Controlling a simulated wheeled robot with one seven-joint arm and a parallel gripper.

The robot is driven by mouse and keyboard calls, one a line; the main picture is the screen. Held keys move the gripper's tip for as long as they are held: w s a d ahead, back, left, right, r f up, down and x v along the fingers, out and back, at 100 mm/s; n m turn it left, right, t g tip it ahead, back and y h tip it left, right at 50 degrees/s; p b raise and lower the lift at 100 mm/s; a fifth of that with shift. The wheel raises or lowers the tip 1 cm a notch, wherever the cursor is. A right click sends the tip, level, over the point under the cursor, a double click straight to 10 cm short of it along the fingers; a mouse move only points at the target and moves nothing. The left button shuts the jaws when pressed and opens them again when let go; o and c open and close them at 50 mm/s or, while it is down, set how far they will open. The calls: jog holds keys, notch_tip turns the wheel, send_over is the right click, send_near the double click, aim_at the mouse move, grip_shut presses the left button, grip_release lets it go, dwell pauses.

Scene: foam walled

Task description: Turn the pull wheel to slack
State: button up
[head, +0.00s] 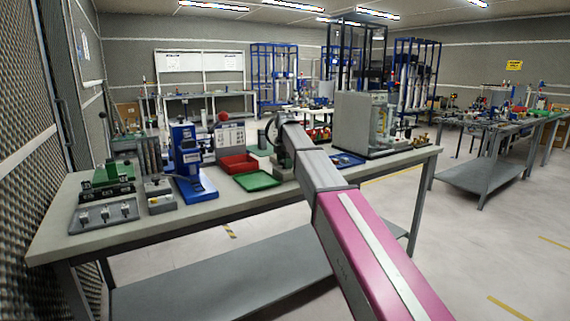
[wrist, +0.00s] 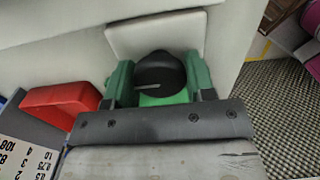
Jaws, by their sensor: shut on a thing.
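The pull wheel (wrist: 160,76), as I take it, is a black round knob with a pale line across its top, on a green base in front of a pale plate. My gripper (wrist: 158,85) has its two green-padded fingers on either side of the knob and is shut on it. The line lies roughly crosswise between the fingers. In the head view my arm reaches over the bench, and its end hides most of the wheel area. No scale or slack mark is readable around the knob.
The grey bench (head: 330,185) carries a blue press (head: 187,160), a red tray (head: 238,163), a green tray (head: 257,180) and a grey cabinet (head: 362,122) right of my arm. A red block (wrist: 60,104) and a number card (wrist: 28,153) show left of the gripper in the wrist view.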

dwell(0.3)
jog(key=o, duration=0.9)
jog(key=shift+r, duration=0.1)
notch_tip(320, 180, up, 11)
jog(key=shift+f, duration=0.2)
